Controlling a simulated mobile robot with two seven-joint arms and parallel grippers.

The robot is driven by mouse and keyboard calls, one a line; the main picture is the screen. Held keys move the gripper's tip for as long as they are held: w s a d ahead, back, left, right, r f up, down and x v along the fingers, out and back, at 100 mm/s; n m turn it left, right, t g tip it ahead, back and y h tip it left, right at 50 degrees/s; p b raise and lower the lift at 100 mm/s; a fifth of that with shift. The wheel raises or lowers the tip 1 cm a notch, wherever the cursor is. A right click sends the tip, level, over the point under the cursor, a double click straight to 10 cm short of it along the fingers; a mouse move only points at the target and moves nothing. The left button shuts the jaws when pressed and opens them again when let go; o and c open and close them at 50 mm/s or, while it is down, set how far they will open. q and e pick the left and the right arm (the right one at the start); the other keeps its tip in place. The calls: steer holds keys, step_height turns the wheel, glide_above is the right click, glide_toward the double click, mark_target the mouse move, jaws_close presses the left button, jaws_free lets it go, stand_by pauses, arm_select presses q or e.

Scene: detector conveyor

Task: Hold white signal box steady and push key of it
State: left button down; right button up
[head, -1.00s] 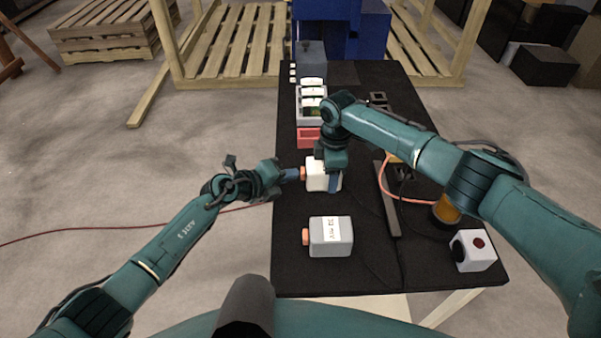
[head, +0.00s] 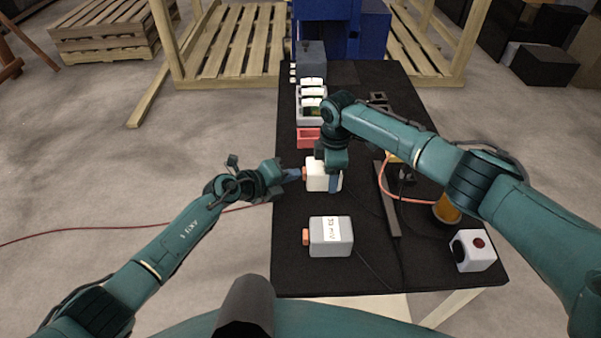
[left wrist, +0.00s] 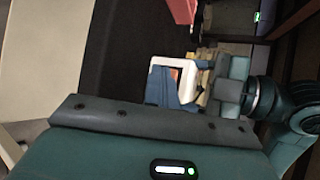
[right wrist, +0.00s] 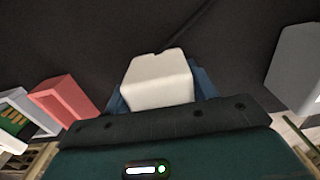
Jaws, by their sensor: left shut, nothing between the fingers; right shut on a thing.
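The white signal box (head: 318,182) sits on the black table top, with its orange-red key (head: 305,173) on its left side. My right gripper (head: 334,180) is shut on the box from above. In the right wrist view the white box (right wrist: 158,82) shows between the blue fingers. My left gripper (head: 294,174) is shut and empty, level with the key at the box's left. Its tip is at or very close to the key; I cannot tell whether they touch. In the left wrist view the white box (left wrist: 180,66) is partly hidden behind the blue fingers (left wrist: 163,88).
A grey box (head: 331,248) with an orange-red key stands nearer on the table. A red bin (head: 308,138) and a tray (head: 300,112) lie beyond the white box. A white box with a red button (head: 473,258) is at the near right. Cables cross the table's right half.

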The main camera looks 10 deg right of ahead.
arm_select(q)
steer(key=shift+w+a, duration=0.1)
steer(key=shift+a, duration=0.75)
steer(key=shift+a, duration=0.1)
steer(key=a, duration=0.4)
steer(key=shift+w+a, duration=0.3)
steer(key=shift+a, duration=0.1)
arm_select(e)
steer(key=o, duration=1.2)
steer(key=shift+o, duration=0.2)
